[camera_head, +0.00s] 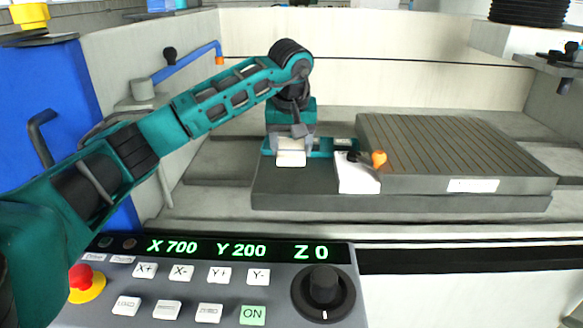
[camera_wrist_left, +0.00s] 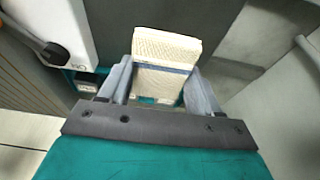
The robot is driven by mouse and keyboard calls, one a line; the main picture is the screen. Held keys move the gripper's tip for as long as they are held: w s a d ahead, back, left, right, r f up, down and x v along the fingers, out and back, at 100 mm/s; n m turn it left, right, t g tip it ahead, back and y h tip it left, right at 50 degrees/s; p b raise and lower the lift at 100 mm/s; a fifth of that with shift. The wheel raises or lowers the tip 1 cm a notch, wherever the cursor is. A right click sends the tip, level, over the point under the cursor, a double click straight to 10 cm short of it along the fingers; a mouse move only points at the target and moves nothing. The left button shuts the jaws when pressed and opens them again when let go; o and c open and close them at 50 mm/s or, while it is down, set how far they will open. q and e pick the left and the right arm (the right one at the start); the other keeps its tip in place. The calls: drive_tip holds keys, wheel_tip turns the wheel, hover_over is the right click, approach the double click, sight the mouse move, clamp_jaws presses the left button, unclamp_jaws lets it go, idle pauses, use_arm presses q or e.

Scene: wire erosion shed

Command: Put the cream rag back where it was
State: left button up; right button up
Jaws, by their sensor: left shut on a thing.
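The cream rag (camera_head: 291,153) is a small folded pad with a woven texture. My left gripper (camera_head: 291,143) reaches over the machine bed from the left and is shut on it. In the left wrist view the rag (camera_wrist_left: 166,48) stands between the two grey fingers (camera_wrist_left: 160,82), with a dark blue stripe across its lower part. In the head view the rag is in front of the dark grey slab (camera_head: 300,190); I cannot tell whether it touches it. My right gripper is in neither view.
A white block (camera_head: 357,178) with a black lever and an orange knob (camera_head: 379,158) stands right of the rag. A grooved grey plate (camera_head: 450,145) lies further right. The control panel (camera_head: 210,275) is in front. A blue bent pipe (camera_head: 187,62) stands behind my left arm.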

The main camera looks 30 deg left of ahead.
sight(292, 177)
use_arm(q)
drive_tip(key=shift+f+b, duration=0.4)
drive_tip(key=shift+f, duration=1.95)
drive_tip(key=shift+f, duration=0.1)
drive_tip(key=o, duration=1)
drive_tip(key=shift+r, duration=0.4)
drive_tip(key=p+v, duration=0.2)
drive_tip(key=v, duration=0.9)
drive_tip(key=shift+s+d+r, duration=0.1)
drive_tip(key=shift+s+r, duration=0.1)
